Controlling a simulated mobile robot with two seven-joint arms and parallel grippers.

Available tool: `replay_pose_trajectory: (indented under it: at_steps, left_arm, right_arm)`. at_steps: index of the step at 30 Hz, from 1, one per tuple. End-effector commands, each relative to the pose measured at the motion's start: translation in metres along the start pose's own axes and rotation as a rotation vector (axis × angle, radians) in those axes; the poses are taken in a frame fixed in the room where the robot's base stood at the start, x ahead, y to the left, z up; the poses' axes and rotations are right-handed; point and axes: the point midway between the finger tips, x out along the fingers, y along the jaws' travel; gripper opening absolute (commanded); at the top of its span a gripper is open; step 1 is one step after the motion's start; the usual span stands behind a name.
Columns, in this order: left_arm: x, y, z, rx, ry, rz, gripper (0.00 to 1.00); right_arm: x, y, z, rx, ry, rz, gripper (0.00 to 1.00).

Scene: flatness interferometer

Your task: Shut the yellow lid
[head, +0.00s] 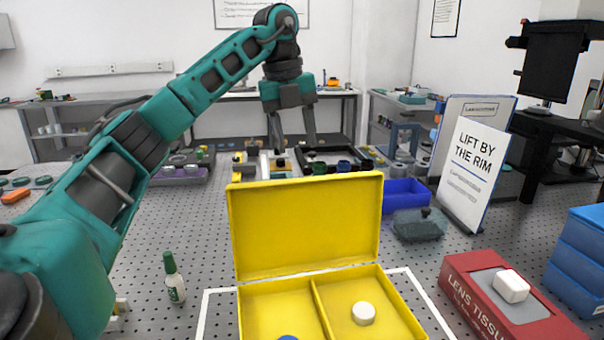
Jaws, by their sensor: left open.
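The yellow lid (305,227) stands upright, hinged at the back edge of a yellow box (312,315). The box is open at the bottom middle of the head view, with a divider between two compartments. A white round piece (363,313) lies in the right compartment, and part of a blue piece (289,338) shows in the left one at the frame's edge. My left gripper (293,145) is open, pointing down, beyond and above the lid, apart from it. My right gripper is not in view.
A small green-capped bottle (173,279) stands left of the box. A red lens tissue box (510,300) and blue drawers (580,262) are at right. A sign (474,165) reading "LIFT BY THE RIM", a blue bin (404,195) and a grey lidded dish (421,225) stand behind right.

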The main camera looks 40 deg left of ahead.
Motion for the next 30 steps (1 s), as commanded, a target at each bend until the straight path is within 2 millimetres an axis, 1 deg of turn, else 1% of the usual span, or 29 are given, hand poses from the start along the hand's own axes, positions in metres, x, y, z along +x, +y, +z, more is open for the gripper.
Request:
replay_pose_trajectory:
  at_steps: [3, 6, 9, 12, 17, 25, 30]
  left_arm:
    - [0.025, 0.001, 0.0, 0.0, 0.001, 0.005, 0.51]
    - [0.044, 0.001, 0.0, 0.0, 0.001, 0.003, 0.51]
    - [0.06, 0.001, 0.0, 0.0, 0.001, 0.003, 0.51]
    - [0.07, 0.0, 0.0, 0.0, 0.0, 0.001, 0.51]
    - [0.079, 0.0, 0.0, 0.0, -0.001, 0.0, 0.51]
    - [0.08, 0.0, 0.0, 0.0, -0.001, -0.001, 0.51]
    - [0.08, 0.0, 0.0, 0.0, -0.001, -0.001, 0.34]
  right_arm:
    - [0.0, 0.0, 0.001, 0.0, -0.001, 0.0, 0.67]
    - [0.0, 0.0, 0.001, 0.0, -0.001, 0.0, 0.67]
    - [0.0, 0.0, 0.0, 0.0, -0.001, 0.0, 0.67]
    - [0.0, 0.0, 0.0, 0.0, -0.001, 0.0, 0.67]
    - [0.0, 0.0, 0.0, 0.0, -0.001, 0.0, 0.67]
    - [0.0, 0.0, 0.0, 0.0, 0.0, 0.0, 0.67]
    - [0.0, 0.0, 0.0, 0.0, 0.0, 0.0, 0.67]
